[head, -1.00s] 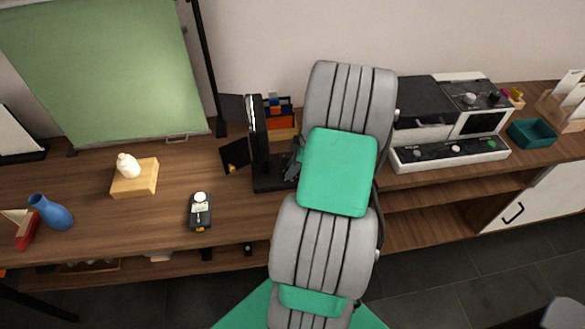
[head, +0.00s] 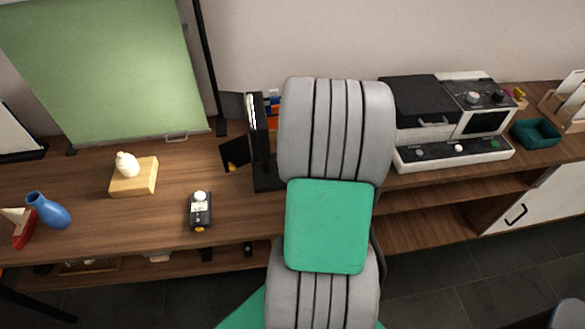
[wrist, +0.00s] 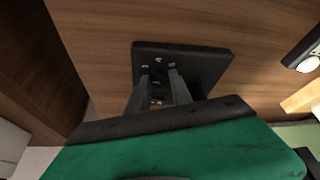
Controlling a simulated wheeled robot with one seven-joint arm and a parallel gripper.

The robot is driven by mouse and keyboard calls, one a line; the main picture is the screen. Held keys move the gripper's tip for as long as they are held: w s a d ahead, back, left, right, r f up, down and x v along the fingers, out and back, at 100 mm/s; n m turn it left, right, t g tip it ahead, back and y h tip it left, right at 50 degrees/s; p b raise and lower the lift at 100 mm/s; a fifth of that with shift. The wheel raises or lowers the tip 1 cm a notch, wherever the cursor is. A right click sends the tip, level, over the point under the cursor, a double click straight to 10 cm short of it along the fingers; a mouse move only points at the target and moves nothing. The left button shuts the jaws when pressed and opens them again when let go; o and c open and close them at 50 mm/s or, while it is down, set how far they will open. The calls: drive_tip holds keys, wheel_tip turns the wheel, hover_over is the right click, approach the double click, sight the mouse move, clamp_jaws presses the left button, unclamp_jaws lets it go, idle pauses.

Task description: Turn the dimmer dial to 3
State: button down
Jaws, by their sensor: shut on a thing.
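The dimmer (wrist: 205,62) is a black square panel with small white marks, seen from above in the wrist view. My gripper (wrist: 158,78) reaches down over its middle, one finger on each side of the dial's place. The fingers are shut on the dial, which is dark and mostly hidden between them. The white marks around it are too small to read surely, so I cannot tell the dial's setting. In the head view my own arm hides the gripper and the dial.
A black upright stand (head: 260,140) is just left of my arm in the head view. A black hand-held meter with a white dome (head: 200,212) lies to the left on the wooden table (head: 165,215). A white and black machine (head: 455,152) stands to the right.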

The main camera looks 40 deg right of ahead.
drive_tip(key=shift+w+a+m+h, duration=0.1)
drive_tip(key=shift+m+h, duration=0.3)
drive_tip(key=shift+m, duration=0.7)
drive_tip(key=c, duration=1.1)
unclamp_jaws()
drive_tip(key=shift+c, duration=0.2)
drive_tip(key=v, duration=0.7)
drive_tip(key=shift+r, duration=0.4)
